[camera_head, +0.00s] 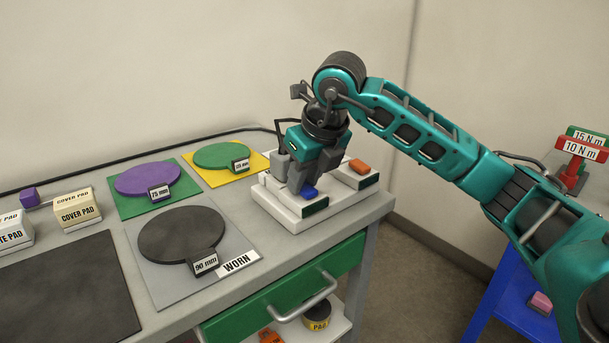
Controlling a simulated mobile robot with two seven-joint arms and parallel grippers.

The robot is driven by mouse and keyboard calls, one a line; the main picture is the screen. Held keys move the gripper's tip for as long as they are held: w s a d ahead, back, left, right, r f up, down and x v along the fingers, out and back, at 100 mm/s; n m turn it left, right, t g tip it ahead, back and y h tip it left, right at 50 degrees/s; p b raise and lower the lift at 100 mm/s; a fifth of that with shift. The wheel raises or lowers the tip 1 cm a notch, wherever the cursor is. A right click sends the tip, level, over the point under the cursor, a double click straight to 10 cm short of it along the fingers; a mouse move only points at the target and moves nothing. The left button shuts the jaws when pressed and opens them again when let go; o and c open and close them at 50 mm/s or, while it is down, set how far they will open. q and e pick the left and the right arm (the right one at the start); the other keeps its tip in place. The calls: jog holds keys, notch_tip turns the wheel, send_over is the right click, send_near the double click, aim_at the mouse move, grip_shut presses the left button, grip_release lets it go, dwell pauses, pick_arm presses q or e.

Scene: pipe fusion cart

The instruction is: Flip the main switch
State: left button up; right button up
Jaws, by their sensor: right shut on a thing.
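A white switch unit (288,217) sits at the right end of the grey cart top. It carries a blue piece (309,192) at the front and an orange piece (360,166) at the right. Their labels are too small to read, so I cannot tell which is the main switch. My right gripper (304,182) points down over the unit from the right. Its dark fingers are shut at the blue piece and hide part of it. My left gripper is not in view.
A black disc (180,234) lies on a grey mat marked WORN, left of the unit. Purple (147,178) and green (218,155) discs lie behind. A green drawer (285,292) is below. A blue stand (508,300) is at the right.

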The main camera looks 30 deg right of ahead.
grip_shut()
jog(key=g+p, duration=0.1)
jog(key=p, duration=0.2)
jog(key=shift+w+r, duration=0.15)
jog(key=shift+r, duration=0.25)
jog(key=shift+w+g+p, duration=0.1)
jog(key=shift+g+p, duration=0.2)
jog(key=shift+p, duration=0.2)
jog(key=shift+w+f+g+p, duration=0.1)
jog(key=shift+f+g+p, duration=0.15)
jog(key=shift+g+p, duration=0.2)
jog(key=shift+f, duration=0.15)
jog(key=shift+o, duration=2.3)
grip_release()
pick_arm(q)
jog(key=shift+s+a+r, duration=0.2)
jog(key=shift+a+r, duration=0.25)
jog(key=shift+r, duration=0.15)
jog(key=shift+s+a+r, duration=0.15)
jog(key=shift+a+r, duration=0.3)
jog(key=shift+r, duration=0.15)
pick_arm(e)
jog(key=o, duration=0.4)
